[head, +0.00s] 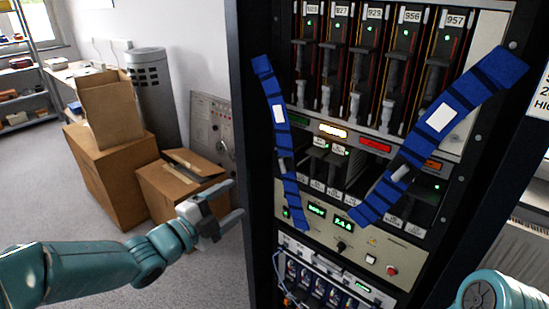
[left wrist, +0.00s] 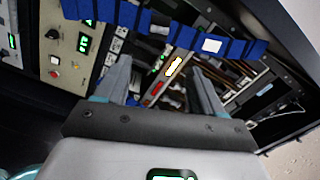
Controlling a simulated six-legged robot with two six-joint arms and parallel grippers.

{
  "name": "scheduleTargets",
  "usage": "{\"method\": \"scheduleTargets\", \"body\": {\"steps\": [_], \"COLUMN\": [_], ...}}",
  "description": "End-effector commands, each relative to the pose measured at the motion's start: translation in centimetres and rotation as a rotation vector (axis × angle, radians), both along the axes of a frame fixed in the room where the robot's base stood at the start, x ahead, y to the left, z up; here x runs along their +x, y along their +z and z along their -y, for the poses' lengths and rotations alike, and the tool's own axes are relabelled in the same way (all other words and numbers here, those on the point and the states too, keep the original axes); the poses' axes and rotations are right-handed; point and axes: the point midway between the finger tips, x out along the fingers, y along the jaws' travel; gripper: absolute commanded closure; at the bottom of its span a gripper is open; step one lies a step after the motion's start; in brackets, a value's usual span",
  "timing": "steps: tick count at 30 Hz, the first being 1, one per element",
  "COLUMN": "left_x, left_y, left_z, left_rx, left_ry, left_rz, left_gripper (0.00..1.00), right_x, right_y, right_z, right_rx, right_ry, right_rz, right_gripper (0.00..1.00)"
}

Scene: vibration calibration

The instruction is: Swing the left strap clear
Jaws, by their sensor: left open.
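The left strap (head: 274,98) is blue with dark bands and a white label. It hangs down the left side of the rack front, bowed slightly and tilted. A blue strap, apparently the same one, crosses the top of the left wrist view (left wrist: 240,48), beyond my fingertips. A second, wider blue strap (head: 465,97) runs diagonally across the rack's right side. My left gripper (head: 236,199) is open and empty, left of the rack and apart from the left strap. Its spread fingers also show in the left wrist view (left wrist: 160,68). My right gripper is out of view.
The black-framed rack (head: 256,190) holds upright card modules (head: 367,60), a beige control panel (head: 375,252) with a red button, and lit displays. Cardboard boxes (head: 110,175) and a grey cylinder (head: 152,90) stand at left. Grey floor is clear beside the boxes.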

Motion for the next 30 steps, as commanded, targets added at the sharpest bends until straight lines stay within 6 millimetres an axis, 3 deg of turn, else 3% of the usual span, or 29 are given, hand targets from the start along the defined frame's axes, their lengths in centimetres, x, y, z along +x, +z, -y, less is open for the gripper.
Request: {"method": "scheduleTargets", "body": {"steps": [5, 21, 30], "left_x": [1.8, 11.7, 13.4], "left_y": [0.1, 0.1, 0.0], "left_z": [1.3, 8.3, 9.4], "left_rx": [0.0, 0.0, -0.001], "left_ry": [-0.003, 0.002, 0.004], "left_rz": [-0.002, -0.002, -0.001], "left_gripper": [0.32, 0.32, 0.32], "right_x": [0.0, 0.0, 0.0], "right_y": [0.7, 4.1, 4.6], "right_z": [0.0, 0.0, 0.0], "right_rx": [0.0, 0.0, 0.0], "right_ry": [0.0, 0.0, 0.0], "right_rz": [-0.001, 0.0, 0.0], "right_gripper": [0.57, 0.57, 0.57]}}
